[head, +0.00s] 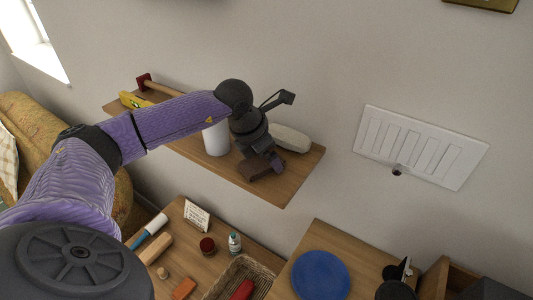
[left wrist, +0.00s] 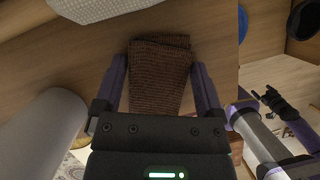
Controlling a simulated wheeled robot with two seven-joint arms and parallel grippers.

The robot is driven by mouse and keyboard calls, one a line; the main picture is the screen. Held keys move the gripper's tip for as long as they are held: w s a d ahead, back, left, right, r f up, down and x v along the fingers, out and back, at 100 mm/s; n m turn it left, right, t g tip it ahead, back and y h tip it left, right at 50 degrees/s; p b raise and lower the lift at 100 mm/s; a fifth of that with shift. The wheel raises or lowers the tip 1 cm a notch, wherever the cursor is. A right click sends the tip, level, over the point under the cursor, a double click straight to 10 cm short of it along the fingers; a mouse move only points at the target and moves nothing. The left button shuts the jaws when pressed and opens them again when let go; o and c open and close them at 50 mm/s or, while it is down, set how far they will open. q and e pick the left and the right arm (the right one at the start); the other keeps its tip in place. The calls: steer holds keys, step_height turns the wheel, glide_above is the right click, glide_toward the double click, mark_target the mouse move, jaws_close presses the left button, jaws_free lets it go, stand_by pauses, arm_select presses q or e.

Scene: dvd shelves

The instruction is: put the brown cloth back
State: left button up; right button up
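The brown cloth (head: 254,169) lies folded on the wooden wall shelf (head: 284,190), close to its front right part. In the left wrist view the ribbed cloth (left wrist: 160,72) lies between the two fingers of my left gripper (left wrist: 160,88). The fingers are spread wide, one along each side of the cloth, with only narrow gaps visible. In the head view my left gripper (head: 266,163) is low over the shelf and partly hides the cloth. My right gripper (left wrist: 272,101) shows small and dark at the right of the left wrist view; its finger opening is unclear.
A white cylinder (head: 216,139) stands left of my left gripper, and a pale rounded object (head: 291,138) lies behind it. A yellow object (head: 135,100) is at the shelf's far left. Below are a wicker basket (head: 225,279), a blue plate (head: 320,275) and small items.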

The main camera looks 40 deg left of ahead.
mark_target(247, 164)
arm_select(q)
steer(key=shift+o, duration=0.3)
steer(key=shift+s+r, duration=0.1)
steer(key=shift+r, duration=0.35)
steer(key=v, duration=1.1)
steer(key=shift+r, duration=0.2)
steer(key=shift+s+a, duration=0.1)
